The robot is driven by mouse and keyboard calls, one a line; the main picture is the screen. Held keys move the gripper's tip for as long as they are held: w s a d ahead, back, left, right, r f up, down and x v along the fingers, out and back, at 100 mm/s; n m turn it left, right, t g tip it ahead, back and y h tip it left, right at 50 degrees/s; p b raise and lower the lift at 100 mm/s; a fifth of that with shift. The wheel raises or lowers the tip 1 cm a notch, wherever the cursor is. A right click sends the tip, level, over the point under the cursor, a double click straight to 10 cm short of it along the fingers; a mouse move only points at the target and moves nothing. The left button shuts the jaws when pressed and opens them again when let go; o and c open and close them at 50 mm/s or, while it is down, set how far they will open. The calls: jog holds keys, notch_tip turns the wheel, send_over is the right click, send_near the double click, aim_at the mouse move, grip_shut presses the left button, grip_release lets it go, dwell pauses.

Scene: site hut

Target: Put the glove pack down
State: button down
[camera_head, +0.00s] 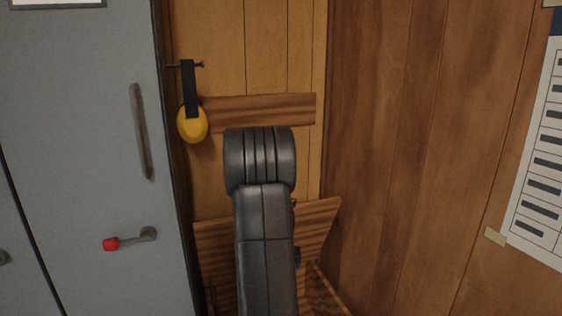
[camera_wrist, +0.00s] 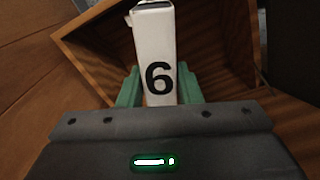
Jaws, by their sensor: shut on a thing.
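A white pack with a black number 6 (camera_wrist: 157,45), which I take to be the glove pack, is in my gripper (camera_wrist: 160,88) in the wrist view. The green fingers are shut on it, one on each side. Its far end points away from my gripper, over or in front of an open wooden bin (camera_wrist: 100,50). I cannot tell whether the pack touches the bin. In the head view my arm hides the gripper and the pack. Part of the wooden bin (camera_head: 318,217) shows there behind my arm.
A grey cabinet (camera_head: 85,130) with a handle and a red-tipped lever (camera_head: 112,244) stands at the left. Yellow ear defenders (camera_head: 192,124) hang from a hook beside it. A wooden wall (camera_head: 420,150) with a paper chart (camera_head: 540,160) is at the right.

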jog(key=r+p, duration=0.2)
jog(key=p, duration=0.1)
jog(key=r+p, duration=0.2)
jog(key=p, duration=0.2)
jog(key=s+r+p, duration=0.1)
jog(key=r+p, duration=0.1)
jog(key=p, duration=0.2)
jog(key=shift+r, duration=0.1)
jog(key=r+p, duration=0.1)
jog(key=p, duration=0.2)
jog(key=s+r+p, duration=0.1)
jog(key=r+p, duration=0.1)
jog(key=p, duration=0.1)
jog(key=shift+s+r+p, duration=0.2)
jog(key=shift+r+p, duration=0.15)
jog(key=shift+p, duration=0.7)
